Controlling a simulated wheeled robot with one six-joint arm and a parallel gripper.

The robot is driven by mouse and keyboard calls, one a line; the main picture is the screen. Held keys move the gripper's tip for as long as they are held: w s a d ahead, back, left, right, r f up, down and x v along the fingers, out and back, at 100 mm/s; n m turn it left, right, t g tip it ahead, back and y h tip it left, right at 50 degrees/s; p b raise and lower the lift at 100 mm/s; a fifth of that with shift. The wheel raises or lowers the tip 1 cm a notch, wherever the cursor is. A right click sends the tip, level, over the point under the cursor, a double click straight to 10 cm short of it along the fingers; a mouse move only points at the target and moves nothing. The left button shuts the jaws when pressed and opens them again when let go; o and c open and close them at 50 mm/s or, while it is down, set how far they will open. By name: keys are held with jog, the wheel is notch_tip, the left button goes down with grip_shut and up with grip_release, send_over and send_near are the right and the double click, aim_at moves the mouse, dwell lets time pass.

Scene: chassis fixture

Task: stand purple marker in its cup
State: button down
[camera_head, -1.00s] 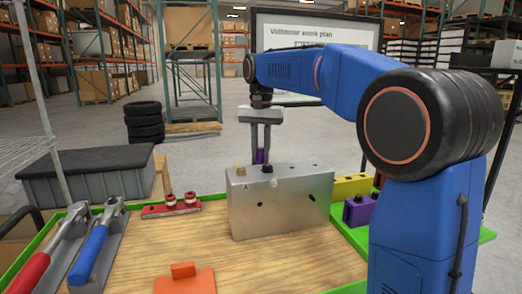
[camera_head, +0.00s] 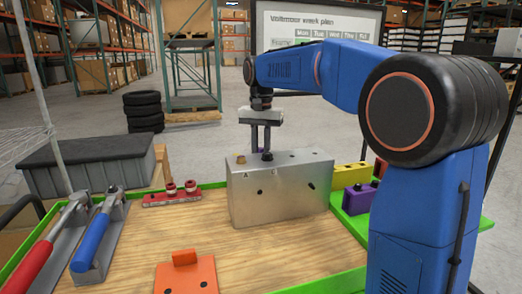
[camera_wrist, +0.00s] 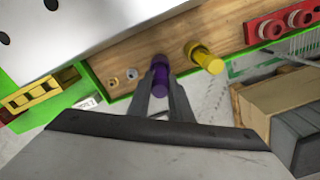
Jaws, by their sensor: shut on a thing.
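My gripper (camera_head: 261,138) is behind the metal block (camera_head: 278,195) in the head view, pointing down, its fingertips hidden by the block. In the wrist view my gripper (camera_wrist: 162,98) is shut on the purple marker (camera_wrist: 160,78), a short cylinder. The marker shows a wider purple end away from the fingers. I cannot tell whether that end is a cup or part of the marker, or whether it touches the board. In the head view the block hides most of the marker.
A yellow cylinder (camera_wrist: 207,59) stands close beside the purple marker. Two small metal pieces lie on its other side. A yellow block (camera_head: 350,175) and a purple block (camera_head: 359,199) sit right of the metal block. A red part (camera_head: 172,194) and toggle clamps stand left.

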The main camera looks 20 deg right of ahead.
jog(key=shift+f, duration=0.25)
jog(key=c, duration=1.5)
grip_release()
jog(key=shift+r, duration=0.1)
jog(key=shift+r, duration=4.45)
jog(key=shift+s, duration=0.1)
